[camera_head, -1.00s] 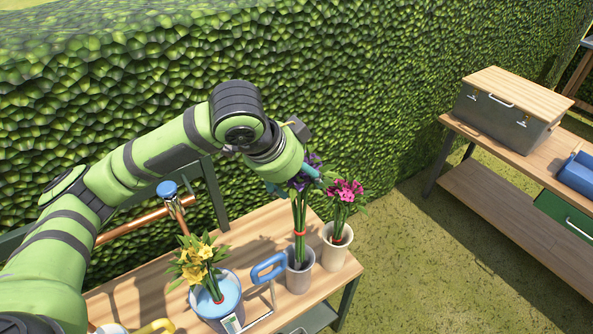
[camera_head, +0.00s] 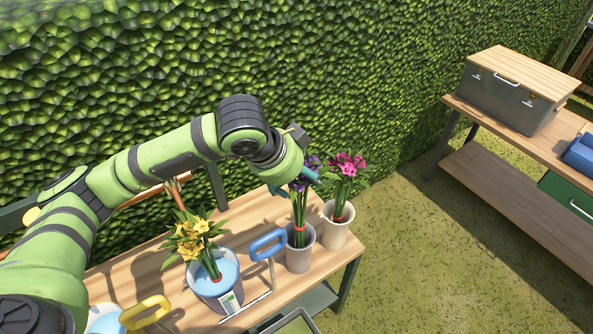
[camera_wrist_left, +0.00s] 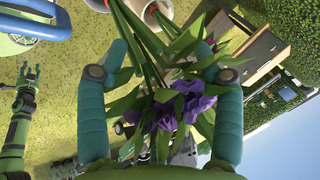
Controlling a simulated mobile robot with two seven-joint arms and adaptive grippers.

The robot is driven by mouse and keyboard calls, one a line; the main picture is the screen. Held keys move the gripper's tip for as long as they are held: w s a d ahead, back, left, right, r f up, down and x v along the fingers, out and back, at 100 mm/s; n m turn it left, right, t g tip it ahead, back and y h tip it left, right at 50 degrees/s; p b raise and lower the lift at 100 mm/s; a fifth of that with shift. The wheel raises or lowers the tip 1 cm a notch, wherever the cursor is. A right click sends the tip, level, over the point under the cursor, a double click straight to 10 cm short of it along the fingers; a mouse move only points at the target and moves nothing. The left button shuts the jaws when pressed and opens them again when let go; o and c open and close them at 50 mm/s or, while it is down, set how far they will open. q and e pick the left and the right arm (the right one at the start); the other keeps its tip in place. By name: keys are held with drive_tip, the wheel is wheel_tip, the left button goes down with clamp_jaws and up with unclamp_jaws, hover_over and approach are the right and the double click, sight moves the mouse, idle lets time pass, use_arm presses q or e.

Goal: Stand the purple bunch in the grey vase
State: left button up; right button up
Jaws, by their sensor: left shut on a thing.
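The purple bunch (camera_head: 300,206) stands with its stems inside the grey vase (camera_head: 300,259) on the wooden table; a red band ties the stems. My left gripper (camera_head: 296,182) is shut on the bunch near its top, just below the blooms. In the left wrist view the purple blooms (camera_wrist_left: 178,108) sit between the two teal fingers (camera_wrist_left: 170,62), with stems running up the picture toward a vase mouth. Whether the stems touch the vase bottom is hidden. In the left wrist view another gripper (camera_wrist_left: 28,76) shows at the left edge, its fingers apart.
A cream vase (camera_head: 336,234) with a pink bunch (camera_head: 347,168) stands close on the right. A bucket with yellow flowers (camera_head: 197,238) and a blue-handled tool (camera_head: 268,244) stand left. A second table (camera_head: 470,120) holds a grey toolbox. Hedge lies behind.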

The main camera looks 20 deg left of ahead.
sight(296, 204)
use_arm(q)
drive_tip(key=shift+f+b, duration=0.75)
drive_tip(key=shift+f, duration=1.3)
drive_tip(key=o, duration=1.8)
drive_tip(key=v, duration=1.2)
drive_tip(key=shift+s+a, duration=0.1)
drive_tip(key=shift+f, duration=0.1)
